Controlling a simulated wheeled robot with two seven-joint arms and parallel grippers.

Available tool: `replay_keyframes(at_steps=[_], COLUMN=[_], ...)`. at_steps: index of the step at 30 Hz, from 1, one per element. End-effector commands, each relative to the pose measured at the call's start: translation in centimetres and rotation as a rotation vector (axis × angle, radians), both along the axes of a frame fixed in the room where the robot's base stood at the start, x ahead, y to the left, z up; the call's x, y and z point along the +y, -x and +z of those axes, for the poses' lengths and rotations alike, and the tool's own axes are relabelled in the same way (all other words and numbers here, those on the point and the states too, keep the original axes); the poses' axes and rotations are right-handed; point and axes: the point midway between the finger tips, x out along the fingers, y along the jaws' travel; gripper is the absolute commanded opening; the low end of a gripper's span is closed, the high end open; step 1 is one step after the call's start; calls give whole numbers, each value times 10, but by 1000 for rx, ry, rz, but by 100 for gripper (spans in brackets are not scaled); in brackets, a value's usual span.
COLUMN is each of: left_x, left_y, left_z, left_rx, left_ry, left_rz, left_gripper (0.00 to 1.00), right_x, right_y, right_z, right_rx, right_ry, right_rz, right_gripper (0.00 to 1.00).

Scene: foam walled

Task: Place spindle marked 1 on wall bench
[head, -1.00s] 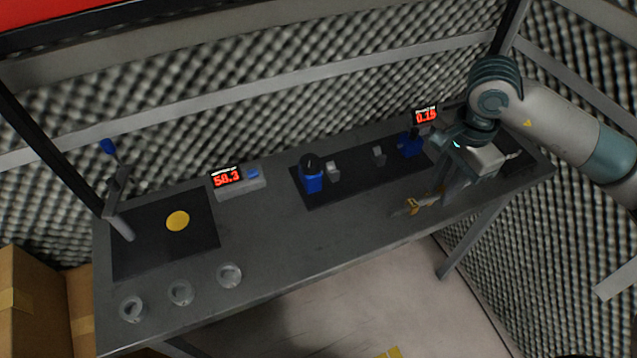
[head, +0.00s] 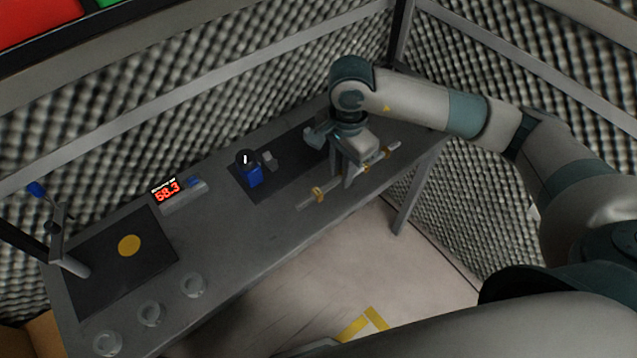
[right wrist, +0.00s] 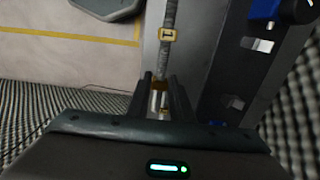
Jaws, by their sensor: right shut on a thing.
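The spindle (head: 333,187) is a slim grey rod with brass-coloured rings, lying lengthwise along the bench's front edge in the head view. In the right wrist view the spindle (right wrist: 168,55) with a square yellow ring runs up from between the fingers (right wrist: 160,88). I cannot tell if it touches the bench. The grey wall bench (head: 235,238) stands along the foam wall. My left gripper is not in view.
On the bench are a blue block with a black knob (head: 252,177), a red-lit display (head: 168,191), a dark mat (head: 100,262) with a yellow disc, an upright stand with a blue tip (head: 58,225) and several clear round dishes (head: 193,285). The front middle of the bench is clear.

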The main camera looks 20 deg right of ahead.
Motion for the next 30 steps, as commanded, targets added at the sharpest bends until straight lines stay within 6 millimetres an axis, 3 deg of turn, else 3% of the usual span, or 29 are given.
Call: replay_keyframes(at_steps=[3,9,23,30], left_x=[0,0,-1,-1], left_y=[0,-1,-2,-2], left_z=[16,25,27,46], left_rx=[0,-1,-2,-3], left_ry=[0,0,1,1], left_rz=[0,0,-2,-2], left_gripper=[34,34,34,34], right_x=[24,44,47,47], right_y=[-3,-7,-8,-7], right_z=[-9,-25,-30,-54], right_rx=[2,0,0,3], right_ry=[-3,-1,-1,-1], right_rz=[2,0,-1,-3], right_gripper=[0,0,0,0])
